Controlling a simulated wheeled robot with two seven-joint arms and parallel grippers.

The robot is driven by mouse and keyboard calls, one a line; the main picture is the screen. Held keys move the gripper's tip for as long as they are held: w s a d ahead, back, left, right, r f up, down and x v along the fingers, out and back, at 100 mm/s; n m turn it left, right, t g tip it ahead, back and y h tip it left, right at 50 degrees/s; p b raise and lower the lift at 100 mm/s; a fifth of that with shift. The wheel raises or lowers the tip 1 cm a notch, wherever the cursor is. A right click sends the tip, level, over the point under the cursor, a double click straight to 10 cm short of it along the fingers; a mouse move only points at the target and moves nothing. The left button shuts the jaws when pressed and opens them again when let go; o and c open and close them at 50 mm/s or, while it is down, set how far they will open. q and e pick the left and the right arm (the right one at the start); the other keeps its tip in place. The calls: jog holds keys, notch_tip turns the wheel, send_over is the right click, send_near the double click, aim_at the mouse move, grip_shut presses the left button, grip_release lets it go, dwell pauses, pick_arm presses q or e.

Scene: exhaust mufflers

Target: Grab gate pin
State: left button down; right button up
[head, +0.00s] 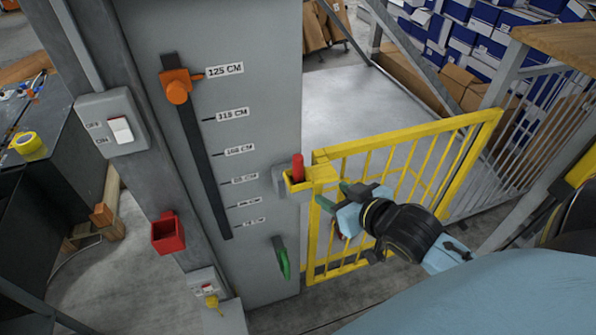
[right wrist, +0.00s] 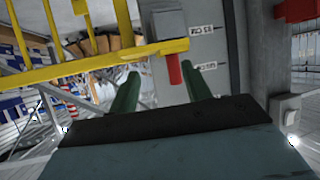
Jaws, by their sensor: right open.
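The red gate pin (head: 298,168) stands upright in the yellow latch (head: 312,177) at the left end of the gate's top rail, beside the grey post. My right gripper (head: 334,196) is to the right of the pin and a little lower in the head view, with its green fingers apart and nothing seen between them. In the right wrist view, which looks upside down, the pin (right wrist: 174,70) shows between the lines of the two open fingers (right wrist: 160,77), nearer the right one. The pin's lower part is hidden in the latch. My left gripper is not in view.
The yellow barred gate (head: 410,138) stands behind my gripper. The grey post (head: 255,30) carries a height scale with an orange slider (head: 177,86). A green handle (head: 282,258), a red box (head: 167,233) and a switch box (head: 112,122) are at the left.

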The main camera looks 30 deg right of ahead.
aim_at(301, 169)
notch_tip(301, 169, up, 4)
jog(key=shift+t, duration=0.4)
jog(key=shift+a+x, duration=0.3)
jog(key=shift+x, duration=1.85)
jog(key=shift+a+x, duration=0.3)
jog(key=shift+x, duration=1.85)
jog(key=shift+a+x, duration=0.3)
jog(key=shift+x, duration=1.85)
grip_shut()
